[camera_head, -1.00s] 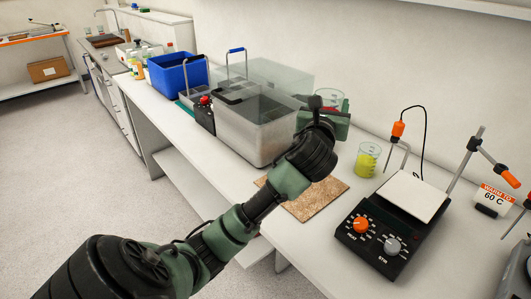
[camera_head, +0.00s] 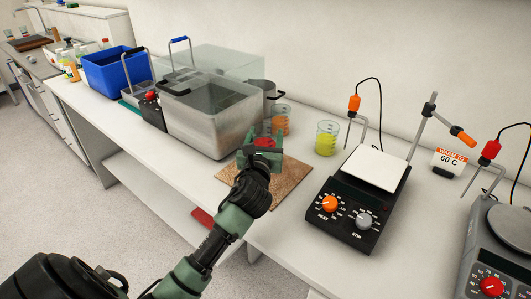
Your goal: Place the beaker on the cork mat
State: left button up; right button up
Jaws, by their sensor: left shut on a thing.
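The cork mat (camera_head: 291,181) lies flat on the white bench, left of the hot plate. My left gripper (camera_head: 262,154) is over the far left part of the mat, shut on a beaker with red contents (camera_head: 264,143). The green fingers hide much of this beaker. I cannot tell whether its base touches the mat. A beaker with orange liquid (camera_head: 281,124) stands just behind it, and a beaker with yellow liquid (camera_head: 327,140) stands to the right, behind the mat. My right gripper is not in view.
A hot plate (camera_head: 350,222) with a stand is close on the right. A blue bin (camera_head: 113,70) is farther left. The mat's near right part is bare.

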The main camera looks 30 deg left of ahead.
pick_arm(q)
notch_tip(320, 180, down, 4)
jog(key=shift+f+b, duration=0.1)
jog(key=shift+b, duration=0.35)
jog(key=shift+f, duration=0.3)
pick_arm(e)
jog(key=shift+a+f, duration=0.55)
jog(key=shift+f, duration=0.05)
pick_arm(q)
jog(key=shift+f, duration=0.15)
jog(key=o, duration=1.6)
jog(key=shift+o, duration=0.2)
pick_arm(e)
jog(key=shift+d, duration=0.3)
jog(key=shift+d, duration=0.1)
